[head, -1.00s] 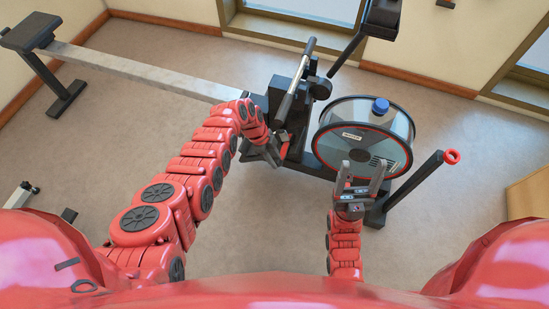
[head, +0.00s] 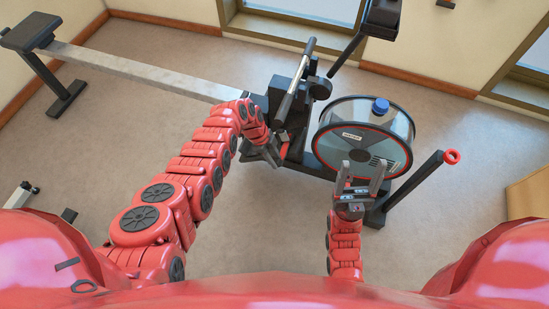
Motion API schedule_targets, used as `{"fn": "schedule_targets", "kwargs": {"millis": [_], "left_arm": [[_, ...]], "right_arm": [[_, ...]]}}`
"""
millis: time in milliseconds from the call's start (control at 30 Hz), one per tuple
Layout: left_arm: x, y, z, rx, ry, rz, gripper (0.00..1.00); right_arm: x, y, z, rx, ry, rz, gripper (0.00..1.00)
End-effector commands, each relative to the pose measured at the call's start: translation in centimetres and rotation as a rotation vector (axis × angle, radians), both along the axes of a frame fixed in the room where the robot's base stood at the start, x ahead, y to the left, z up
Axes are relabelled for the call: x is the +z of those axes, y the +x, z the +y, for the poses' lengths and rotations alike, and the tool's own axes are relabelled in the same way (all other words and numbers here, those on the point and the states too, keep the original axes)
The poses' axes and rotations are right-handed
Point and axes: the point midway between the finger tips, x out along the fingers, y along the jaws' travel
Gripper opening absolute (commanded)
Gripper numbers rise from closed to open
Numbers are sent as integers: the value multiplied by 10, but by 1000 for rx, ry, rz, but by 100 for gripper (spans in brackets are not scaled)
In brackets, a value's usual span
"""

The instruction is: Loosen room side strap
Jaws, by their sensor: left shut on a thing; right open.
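A rowing machine stands on the floor, with its round flywheel drum (head: 375,128) at the right of centre and its dark footrest block (head: 285,96) left of the drum. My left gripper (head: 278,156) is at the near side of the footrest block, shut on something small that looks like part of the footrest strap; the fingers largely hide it. My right gripper (head: 362,181) is open, fingers pointing up, in front of the drum's lower near edge. It holds nothing. Which strap is the room side one cannot be made out clearly.
The handle bar (head: 295,81) lies above the footrest. The grey rail (head: 140,71) runs left to the black seat end (head: 31,30). A blue cap (head: 380,106) sits on the drum. A black post with a red ring (head: 452,157) stands at right.

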Motion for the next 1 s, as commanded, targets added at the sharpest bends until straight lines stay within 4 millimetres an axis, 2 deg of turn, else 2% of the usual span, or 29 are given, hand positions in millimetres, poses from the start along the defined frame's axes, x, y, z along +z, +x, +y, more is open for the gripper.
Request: {"fn": "schedule_targets", "kwargs": {"millis": [267,367,567,800,1000], "left_arm": [[0,0,0,0,1,-1,0],[-3,3,0,1,0,-3,0],[-11,21,-5,1,0,-4,0],[-11,42,-12,2,1,-4,0],[-5,51,-15,2,1,-4,0]], "right_arm": [[0,0,0,0,0,0,70],[-8,0,0,0,0,0,70],[-51,0,0,0,0,0,70],[-101,0,0,0,0,0,70],[-122,0,0,0,0,0,70]]}}
